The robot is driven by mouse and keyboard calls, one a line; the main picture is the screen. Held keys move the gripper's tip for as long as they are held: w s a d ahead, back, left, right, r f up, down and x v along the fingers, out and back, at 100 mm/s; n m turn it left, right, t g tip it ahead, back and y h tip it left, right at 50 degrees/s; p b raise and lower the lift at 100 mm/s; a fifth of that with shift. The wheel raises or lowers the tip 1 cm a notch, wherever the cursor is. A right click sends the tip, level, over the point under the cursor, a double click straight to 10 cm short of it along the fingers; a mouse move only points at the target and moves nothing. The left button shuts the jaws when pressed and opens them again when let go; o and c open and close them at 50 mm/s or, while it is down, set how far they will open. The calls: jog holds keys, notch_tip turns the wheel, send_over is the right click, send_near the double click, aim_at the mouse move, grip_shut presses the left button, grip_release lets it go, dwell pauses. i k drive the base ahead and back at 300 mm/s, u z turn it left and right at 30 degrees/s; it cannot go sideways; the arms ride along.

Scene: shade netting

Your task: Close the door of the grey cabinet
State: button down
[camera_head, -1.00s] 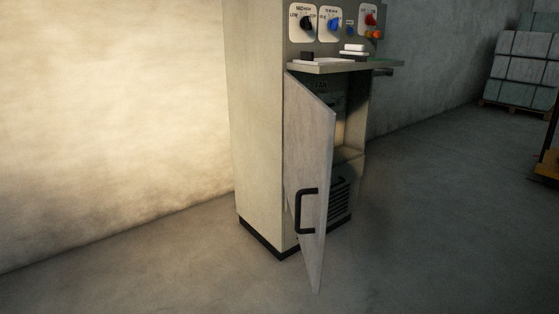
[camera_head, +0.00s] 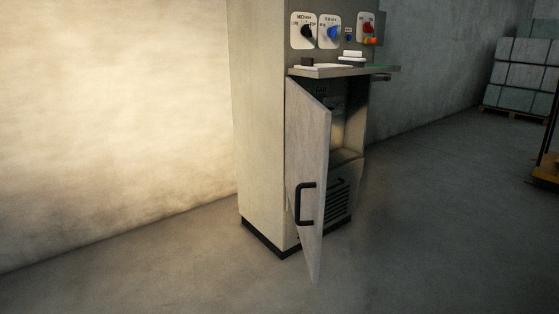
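The grey cabinet (camera_head: 262,150) stands upright against the wall, left of the picture's middle to its centre. Its door (camera_head: 308,150) is hinged at the left side of the front and stands open, swung out toward me. A black bar handle (camera_head: 299,204) sits on the door's outer face at lower left. To the right of the door, the dark inside of the cabinet shows, with a shelf and a slatted grille. My gripper is not in view.
A ledge (camera_head: 340,72) with small items juts out above the door, below a panel of knobs (camera_head: 332,31). Stacked boxes (camera_head: 525,72) stand on a pallet at the far right, with a yellow object (camera_head: 547,168) nearer. The floor in front is clear.

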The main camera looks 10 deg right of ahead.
aim_at(309, 123)
jog(key=z, duration=0.15)
jog(key=i, duration=0.8)
jog(key=z, duration=0.8)
